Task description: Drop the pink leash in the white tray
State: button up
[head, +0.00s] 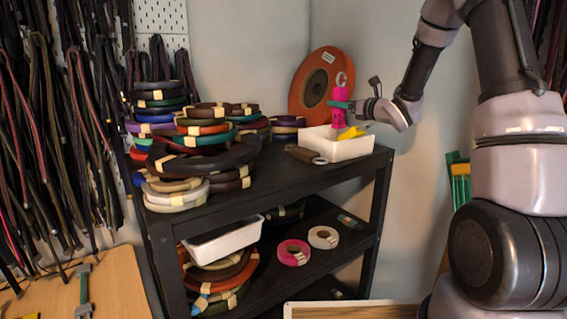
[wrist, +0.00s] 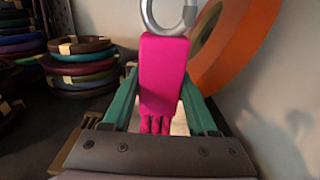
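The pink leash (head: 338,107) is a bright pink bundle with a metal ring at its top. My gripper (head: 345,104), with teal fingers, holds it upright above the white tray (head: 345,152) on the top shelf. In the wrist view the pink leash (wrist: 164,70) sits between the two teal fingers of my gripper (wrist: 160,85), its ring pointing up and away. The leash's lower end overlaps the tray in the head view; I cannot tell whether they touch. A yellow item (head: 352,133) shows at the tray's opening.
Coiled cords (head: 205,150) are stacked left of the tray. A brown roll (head: 305,154) lies against the tray's front left. A large orange disc (head: 310,82) leans on the wall behind. A second white tray (head: 225,243) and a pink coil (head: 293,252) are on a lower shelf.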

jog(key=o, duration=0.3)
jog(key=shift+r, duration=0.1)
